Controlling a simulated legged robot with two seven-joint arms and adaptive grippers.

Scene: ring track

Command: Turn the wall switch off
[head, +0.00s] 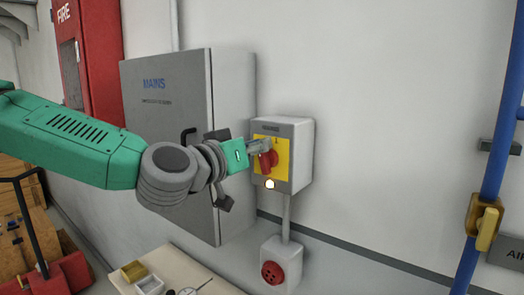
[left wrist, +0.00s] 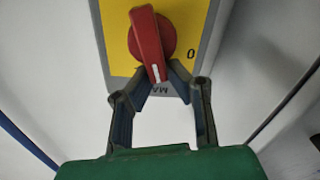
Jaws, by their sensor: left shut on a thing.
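The wall switch is a grey box (head: 302,155) with a yellow plate (head: 285,147) and a red rotary handle (head: 268,161). In the left wrist view the red handle (left wrist: 147,32) points down and slightly right, with a white mark near its tip. A "0" (left wrist: 190,54) is printed on the plate to its right. My left gripper (head: 259,147) is at the switch's front. Its fingers (left wrist: 163,77) are closed around the handle's marked end, one on each side. My right gripper is not in view.
A grey MAINS cabinet (head: 165,120) stands left of the switch, behind my left arm. A blue pipe with a yellow valve (head: 486,229) runs at the right. The wall between is bare.

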